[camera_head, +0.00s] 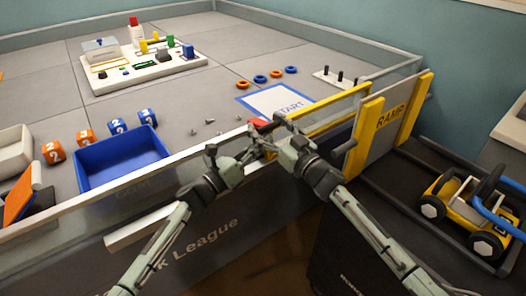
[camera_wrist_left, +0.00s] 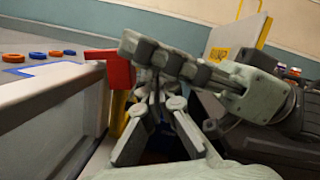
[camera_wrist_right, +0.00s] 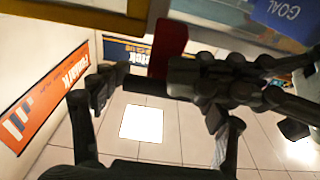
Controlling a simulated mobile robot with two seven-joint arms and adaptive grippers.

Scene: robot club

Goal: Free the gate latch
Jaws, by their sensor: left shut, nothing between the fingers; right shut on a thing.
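The red gate latch (camera_head: 259,123) is at the corner of the low wall, at the left end of the yellow-topped gate (camera_head: 325,110). It also shows in the left wrist view (camera_wrist_left: 108,70) and the right wrist view (camera_wrist_right: 169,48). My right gripper (camera_head: 277,137) reaches in from the right and is shut on the latch; the exact contact is partly hidden by its fingers. My left gripper (camera_head: 247,149) is shut and empty, just left of and close to the right gripper. In the left wrist view, its fingers (camera_wrist_left: 160,88) are below the right gripper.
Behind the wall lie a blue bin (camera_head: 120,160), numbered cubes (camera_head: 85,137), small rings (camera_head: 276,75) and a START square (camera_head: 283,102). A RAMP panel (camera_head: 388,118) stands to the right of the gate. A yellow vehicle (camera_head: 462,205) is farther right.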

